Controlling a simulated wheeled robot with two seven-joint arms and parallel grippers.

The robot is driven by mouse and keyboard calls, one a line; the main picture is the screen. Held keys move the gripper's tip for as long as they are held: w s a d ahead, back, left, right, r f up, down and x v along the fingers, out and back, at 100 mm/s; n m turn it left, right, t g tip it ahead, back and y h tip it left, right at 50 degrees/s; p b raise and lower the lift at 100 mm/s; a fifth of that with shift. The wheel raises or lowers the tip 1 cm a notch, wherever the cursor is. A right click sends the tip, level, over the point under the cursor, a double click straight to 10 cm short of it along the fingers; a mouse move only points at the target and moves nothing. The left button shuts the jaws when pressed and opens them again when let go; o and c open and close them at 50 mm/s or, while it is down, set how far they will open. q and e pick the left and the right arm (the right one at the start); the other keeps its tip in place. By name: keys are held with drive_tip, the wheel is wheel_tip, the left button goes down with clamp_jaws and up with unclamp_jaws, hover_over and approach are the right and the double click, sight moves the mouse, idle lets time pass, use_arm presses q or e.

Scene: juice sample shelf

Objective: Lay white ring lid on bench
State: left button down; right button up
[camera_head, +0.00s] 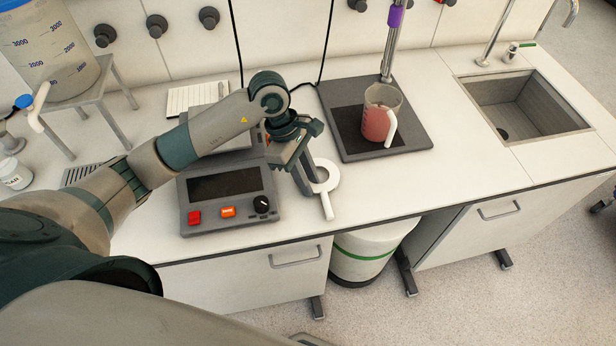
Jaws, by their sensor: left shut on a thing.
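The white ring lid (331,181), a ring with a straight handle, is just right of the scale-like device with the dark display. Its handle points toward the front edge of the bench (440,192). My left gripper (308,180) reaches in from the left, pointing down, and is shut on the lid at its left side. The gripper hides part of the ring. I cannot tell whether the lid touches the bench top or is slightly above it. My right gripper is not in view.
The device (226,186) with red and orange buttons stands left of the lid. A dark stand base (410,139) holds a jug of red liquid (376,120) behind right. A sink (528,105) is far right. Bench right of the lid is clear.

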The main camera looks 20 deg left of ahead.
use_arm(q)
drive_tip(key=shift+f, duration=0.15)
drive_tip(key=c, duration=1.6)
unclamp_jaws()
drive_tip(key=shift+r, duration=0.25)
drive_tip(key=shift+a+r, duration=0.1)
drive_tip(key=shift+a, duration=0.05)
drive_tip(key=shift+b+v, duration=2.4)
drive_tip(key=shift+v, duration=3.45)
